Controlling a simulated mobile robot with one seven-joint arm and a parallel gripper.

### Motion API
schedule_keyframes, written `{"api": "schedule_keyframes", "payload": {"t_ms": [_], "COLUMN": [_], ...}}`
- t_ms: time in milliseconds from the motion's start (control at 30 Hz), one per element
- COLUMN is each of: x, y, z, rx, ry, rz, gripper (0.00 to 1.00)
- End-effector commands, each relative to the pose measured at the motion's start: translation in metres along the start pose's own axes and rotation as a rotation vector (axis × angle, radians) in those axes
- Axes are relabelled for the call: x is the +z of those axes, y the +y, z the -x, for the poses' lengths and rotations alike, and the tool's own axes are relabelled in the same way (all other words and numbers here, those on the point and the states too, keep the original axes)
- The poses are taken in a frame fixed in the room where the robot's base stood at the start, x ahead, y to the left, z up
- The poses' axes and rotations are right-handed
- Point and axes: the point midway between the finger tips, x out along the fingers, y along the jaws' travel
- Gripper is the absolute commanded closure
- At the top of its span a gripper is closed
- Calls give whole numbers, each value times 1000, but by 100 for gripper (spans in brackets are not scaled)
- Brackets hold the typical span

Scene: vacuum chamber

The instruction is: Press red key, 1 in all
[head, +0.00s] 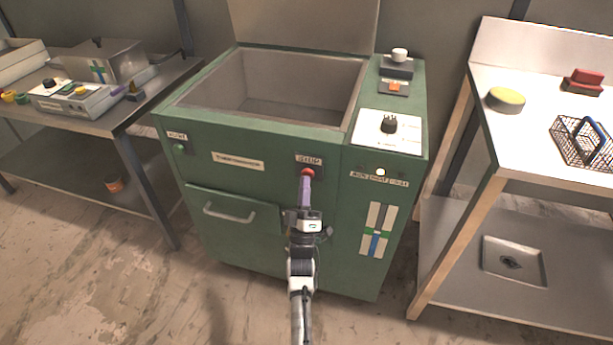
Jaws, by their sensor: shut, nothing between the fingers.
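The red key (307,172) is a round red button on the front panel of the green vacuum chamber (232,190), just under a small label plate. My gripper (305,182) is shut and empty. Its purple fingers point up at the panel, and their tips are right at the lower edge of the red key in the picture. I cannot tell whether they touch it or how far the key is pushed in. The lower part of the key is partly hidden by the fingertips.
The chamber's lid (305,20) stands open. A green button (180,149) is at the panel's left, a black knob (389,124) on top at right. A drawer handle (229,214) sticks out lower left. A metal table (110,110) stands left, a white-topped bench (530,110) right.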

Motion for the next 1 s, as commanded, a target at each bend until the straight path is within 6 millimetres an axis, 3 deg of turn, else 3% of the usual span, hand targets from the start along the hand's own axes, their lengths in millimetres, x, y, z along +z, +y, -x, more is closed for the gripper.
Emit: {"api": "schedule_keyframes", "payload": {"t_ms": [633, 1000], "x": [-9, -27], "y": [9, 28], "z": [12, 36], "rx": [-1, -2], "ry": [0, 1], "rz": [0, -1], "gripper": [100, 100]}}
